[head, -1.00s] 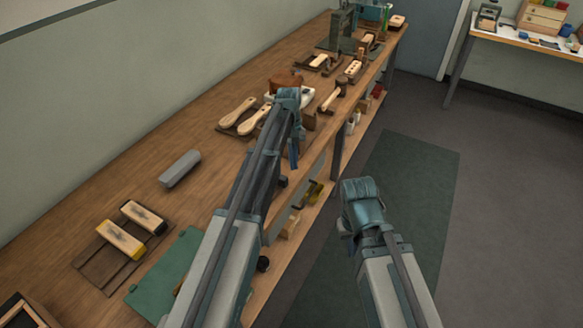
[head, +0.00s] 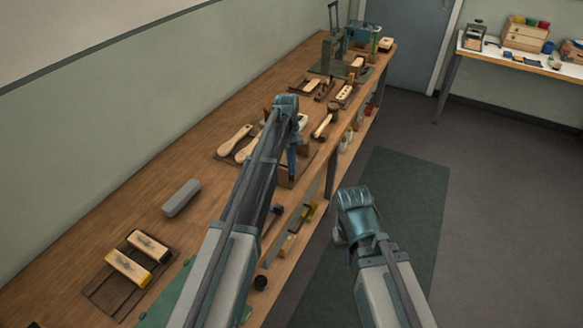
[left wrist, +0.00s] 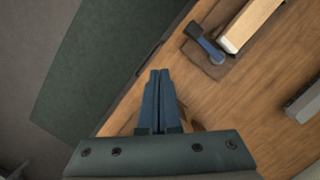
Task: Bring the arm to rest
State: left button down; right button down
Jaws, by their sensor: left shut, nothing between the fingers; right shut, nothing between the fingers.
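My left arm reaches up over the front edge of the workbench in the head view. Its gripper (head: 292,165) hangs down from the wrist at that edge. In the left wrist view the two fingers (left wrist: 159,74) lie together, shut with nothing between them, above the bench edge. My right arm is at the lower right, over the floor. Its wrist and gripper (head: 345,232) point down, clear of the bench, and the fingers are mostly hidden behind the wrist. Nothing held shows there.
The wooden workbench (head: 110,215) carries two brush blocks (head: 128,267) on a brown mat, a grey block (head: 181,198), wooden paddles (head: 235,139) and a green press (head: 333,50). A green floor mat (head: 410,190) lies right of it. A second table (head: 520,55) stands back right.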

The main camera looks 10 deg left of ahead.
pick_arm(q)
jog(key=shift+s, duration=0.1)
jog(key=s+d+m, duration=0.3)
jog(key=s, duration=0.7)
jog(key=s+d+m+t+y, duration=0.1)
jog(key=s+d+m, duration=0.2)
jog(key=s, duration=0.7)
jog(key=s+d+m+t+y, duration=0.1)
jog(key=s+d+m, duration=0.2)
jog(key=s, duration=0.7)
jog(key=shift+f, duration=0.25)
jog(key=shift+d, duration=0.1)
